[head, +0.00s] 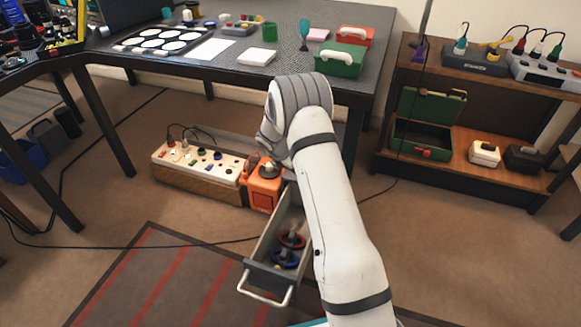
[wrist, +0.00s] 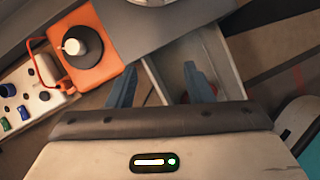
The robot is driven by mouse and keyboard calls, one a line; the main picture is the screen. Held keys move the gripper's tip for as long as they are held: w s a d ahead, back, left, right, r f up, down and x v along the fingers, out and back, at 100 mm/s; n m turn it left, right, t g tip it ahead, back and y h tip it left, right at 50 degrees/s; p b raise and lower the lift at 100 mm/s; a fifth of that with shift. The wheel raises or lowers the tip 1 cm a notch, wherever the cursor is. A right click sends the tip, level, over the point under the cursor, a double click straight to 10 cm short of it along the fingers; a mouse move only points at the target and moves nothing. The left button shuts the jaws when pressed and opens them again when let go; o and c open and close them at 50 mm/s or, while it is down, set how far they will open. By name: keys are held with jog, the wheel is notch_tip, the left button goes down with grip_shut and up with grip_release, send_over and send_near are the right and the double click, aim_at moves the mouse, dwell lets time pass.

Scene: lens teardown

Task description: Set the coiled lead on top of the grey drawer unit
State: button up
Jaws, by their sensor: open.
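The grey drawer unit shows in the head view as a pulled-out drawer (head: 262,276) with a pale handle; my arm hides most of its body. A red ring-shaped coil (head: 291,240) and a blue one (head: 285,259) lie in the drawer; I cannot tell which is the coiled lead. In the wrist view, a flat grey surface (wrist: 185,30), apparently the unit's top, lies beyond my gripper (wrist: 160,85). Its blue-grey fingers are apart with nothing between them, over the drawer's edge area. The head view hides my gripper behind the arm.
An orange box (head: 262,193) with a dark knob stands left of the drawer, beside a white socket strip (head: 200,163) on wood. A table (head: 130,65) with tools stands behind. A shelf (head: 460,165) is at the right.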

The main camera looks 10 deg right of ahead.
jog(key=s+r+m+y, duration=0.1)
jog(key=s+r+m, duration=1.1)
jog(key=s+r, duration=0.55)
jog(key=s+a+r+m+y, duration=0.1)
jog(key=s+r+m, duration=0.1)
jog(key=s+m, duration=0.2)
jog(key=s+a+r+m+g+y, duration=0.1)
jog(key=s+a+r+m, duration=0.1)
jog(key=s, duration=0.9)
jog(key=s+a+r+m+y, duration=0.1)
jog(key=s+r+m, duration=0.3)
jog(key=s+m, duration=0.2)
jog(key=shift+s+a+m, duration=0.2)
jog(key=shift+s+m, duration=0.2)
jog(key=shift+s, duration=0.65)
jog(key=shift+r, duration=0.1)
